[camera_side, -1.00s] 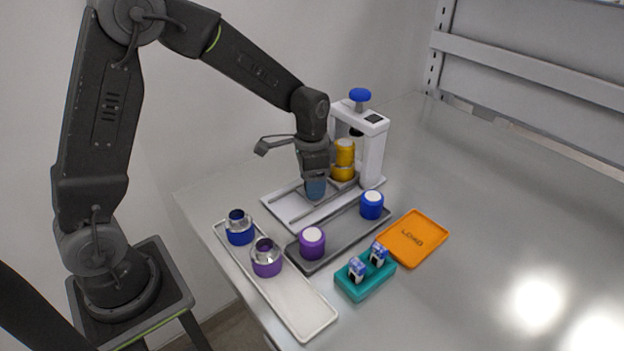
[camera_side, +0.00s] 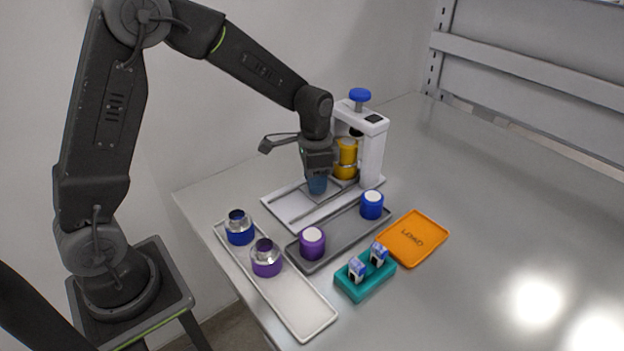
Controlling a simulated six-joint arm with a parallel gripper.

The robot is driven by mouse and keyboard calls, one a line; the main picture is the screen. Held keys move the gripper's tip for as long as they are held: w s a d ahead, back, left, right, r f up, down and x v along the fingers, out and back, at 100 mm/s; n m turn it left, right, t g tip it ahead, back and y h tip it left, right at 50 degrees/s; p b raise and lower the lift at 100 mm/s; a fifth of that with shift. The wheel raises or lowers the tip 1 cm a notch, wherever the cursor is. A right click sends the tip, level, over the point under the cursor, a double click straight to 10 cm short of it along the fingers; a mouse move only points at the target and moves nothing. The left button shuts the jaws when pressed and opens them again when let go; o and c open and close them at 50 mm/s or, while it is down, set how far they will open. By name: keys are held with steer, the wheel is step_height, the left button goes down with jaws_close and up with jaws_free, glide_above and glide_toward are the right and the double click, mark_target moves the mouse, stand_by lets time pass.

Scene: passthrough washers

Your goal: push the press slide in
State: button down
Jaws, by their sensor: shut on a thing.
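The white press (camera_side: 372,155) stands at the back of the bench with a blue knob (camera_side: 359,95) on top. Its base plate with rails (camera_side: 290,206) reaches toward the front left. A yellow stacked part (camera_side: 346,158) stands under the press head, partly hidden by my gripper. My gripper (camera_side: 317,182) points down over the rails just left of the yellow part. It is shut on a blue-grey piece at the slide, whose shape is mostly hidden. I cannot tell whether my gripper touches the yellow part.
A white tray (camera_side: 300,312) holds a blue and a purple cup with metal tops. A teal block (camera_side: 366,288) holds small vials. An orange LOAD tray (camera_side: 414,238) lies right. The bench at right is clear.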

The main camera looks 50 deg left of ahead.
steer(key=shift+w+r, duration=0.1)
steer(key=shift+w, duration=1.65)
steer(key=c, duration=0.8)
jaws_free()
steer(key=r, duration=1.3)
steer(key=shift+w+a+r, duration=0.1)
steer(key=shift+a+r, duration=0.15)
steer(key=shift+r, duration=0.1)
